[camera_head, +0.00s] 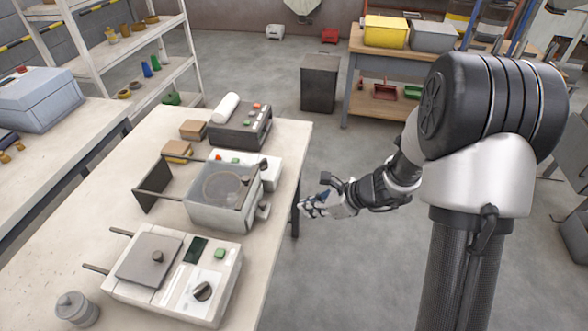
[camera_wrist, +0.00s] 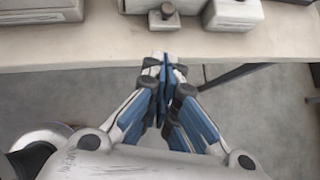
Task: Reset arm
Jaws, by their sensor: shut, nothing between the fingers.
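My gripper (camera_head: 312,206) is beside the right edge of the white worktable (camera_head: 105,207) in the head view, over the open floor gap. In the wrist view my gripper (camera_wrist: 167,72) has its blue-lined fingers together, shut with nothing between them. The fingertips point toward the table edge and look apart from the machines. My arm reaches left from my column at the right of the head view.
On the worktable stand a machine with a round clear window (camera_head: 222,190), a machine with a square lid and knob (camera_head: 150,262), and a dark machine (camera_head: 240,124). A grey bin (camera_head: 320,82) and a wooden bench (camera_head: 372,68) stand behind. Grey floor (camera_head: 335,265) is clear.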

